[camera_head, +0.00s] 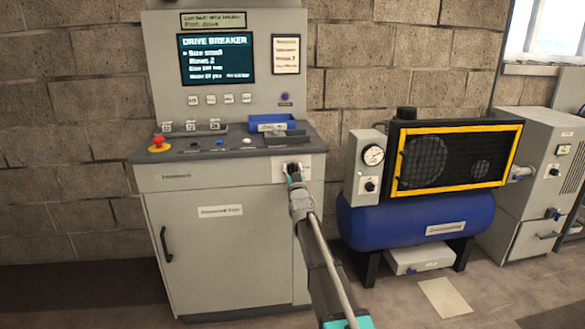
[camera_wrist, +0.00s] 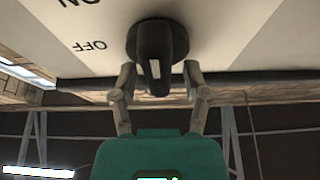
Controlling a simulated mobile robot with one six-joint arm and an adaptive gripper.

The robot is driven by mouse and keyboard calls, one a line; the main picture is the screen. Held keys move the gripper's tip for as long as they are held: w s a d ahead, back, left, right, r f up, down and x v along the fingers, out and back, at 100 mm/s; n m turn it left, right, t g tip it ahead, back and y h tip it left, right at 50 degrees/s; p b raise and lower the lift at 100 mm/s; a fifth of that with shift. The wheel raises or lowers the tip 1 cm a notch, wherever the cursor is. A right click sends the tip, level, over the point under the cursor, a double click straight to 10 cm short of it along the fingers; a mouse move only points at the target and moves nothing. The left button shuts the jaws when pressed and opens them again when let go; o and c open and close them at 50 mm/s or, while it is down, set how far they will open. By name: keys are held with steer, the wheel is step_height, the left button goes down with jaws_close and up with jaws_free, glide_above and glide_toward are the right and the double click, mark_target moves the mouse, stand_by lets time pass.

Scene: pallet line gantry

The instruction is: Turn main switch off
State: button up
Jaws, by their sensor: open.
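The main switch (camera_wrist: 157,45) is a black rotary knob with a white mark, on a pale plate in the wrist view. The plate (camera_wrist: 225,30) carries the words ON and OFF, seen upside down to the left of the knob. My gripper (camera_wrist: 160,72) is open, with one finger on each side of the knob's handle; I cannot tell whether they touch it. In the head view the plate (camera_head: 305,174) is on the front right of the grey cabinet, and my gripper (camera_head: 292,174) is at it, hiding most of the knob.
A blue compressor tank (camera_head: 415,222) stands close to the right of my arm.

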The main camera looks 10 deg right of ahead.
jaws_close()
steer(key=shift+n+y, duration=0.4)
steer(key=shift+n, duration=0.2)
steer(key=n+y, duration=0.1)
steer(key=n, duration=0.2)
steer(key=n+y, duration=0.1)
steer(key=n, duration=0.1)
steer(key=shift+a+n+y+p, duration=0.3)
steer(key=shift+a, duration=0.05)
steer(key=n+y, duration=0.1)
steer(key=n, duration=0.1)
steer(key=n+g+y+p, duration=0.1)
steer(key=n, duration=0.1)
steer(key=n+g, duration=0.1)
steer(key=n, duration=0.1)
steer(key=shift+a+f+y, duration=0.15)
steer(key=shift+a+y, duration=0.15)
steer(key=shift+y, duration=0.1)
steer(key=shift+a+f+n+g+y+p, duration=0.2)
steer(key=shift+n+g+p, duration=0.45)
steer(key=shift+n, duration=1)
steer(key=shift+d+f+n+g+p, duration=0.1)
steer(key=shift+f+n+g+p, duration=0.35)
steer(key=shift+n, duration=1.15)
steer(key=shift+a+f+n+g+y+p, duration=0.1)
steer(key=shift+n+g+p, duration=0.7)
steer(key=shift+n, duration=0.85)
